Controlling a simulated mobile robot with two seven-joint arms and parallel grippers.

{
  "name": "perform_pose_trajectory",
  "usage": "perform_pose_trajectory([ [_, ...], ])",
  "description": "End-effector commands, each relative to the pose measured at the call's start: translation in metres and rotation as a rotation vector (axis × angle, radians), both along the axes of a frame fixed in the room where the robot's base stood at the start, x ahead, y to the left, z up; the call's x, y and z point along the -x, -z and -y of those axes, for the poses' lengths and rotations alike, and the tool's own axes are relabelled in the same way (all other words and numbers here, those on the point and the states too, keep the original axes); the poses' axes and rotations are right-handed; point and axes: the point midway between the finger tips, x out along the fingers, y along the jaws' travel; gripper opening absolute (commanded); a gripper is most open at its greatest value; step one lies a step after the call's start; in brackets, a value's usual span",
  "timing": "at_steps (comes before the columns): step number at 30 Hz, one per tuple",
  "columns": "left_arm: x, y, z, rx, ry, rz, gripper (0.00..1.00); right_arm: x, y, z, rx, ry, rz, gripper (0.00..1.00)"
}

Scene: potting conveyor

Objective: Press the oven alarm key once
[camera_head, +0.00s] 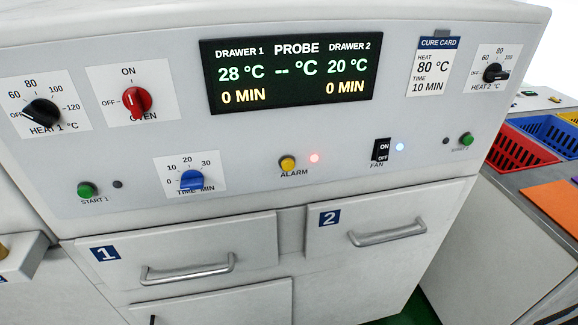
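The oven alarm key (288,163) is a round yellow button above the word ALARM, low on the oven's front panel, left of the middle of the fan switch. Nothing covers or touches the key. The display (293,75) above it reads 28 °C and 0 MIN for drawer 1, dashes for the probe, and 20 °C and 0 MIN for drawer 2. Neither of my grippers can be made out in this view.
The fan switch (381,150) has a lit blue-white lamp beside it. The blue time knob (191,180), red oven knob (137,102) and green start 1 button (87,189) are to the left. Drawer 1 (190,255) and drawer 2 (385,225) below look shut, with protruding handles.

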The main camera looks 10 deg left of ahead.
Motion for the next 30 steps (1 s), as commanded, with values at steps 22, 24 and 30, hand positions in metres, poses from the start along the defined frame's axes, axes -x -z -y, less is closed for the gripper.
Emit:
perform_pose_trajectory([
  [22,-0.0001,0.0000,-0.0001,0.000,0.000,0.000,0.00,0.0000,0.0000,0.0001,0.000,0.000,0.000,0.00],
  [24,-0.0001,0.0000,-0.0001,0.000,0.000,0.000,0.00,0.0000,0.0000,0.0001,0.000,0.000,0.000,0.00],
  [30,-0.0001,0.0000,-0.0001,0.000,0.000,0.000,0.00,0.0001,0.0000,0.0001,0.000,0.000,0.000,0.00],
])
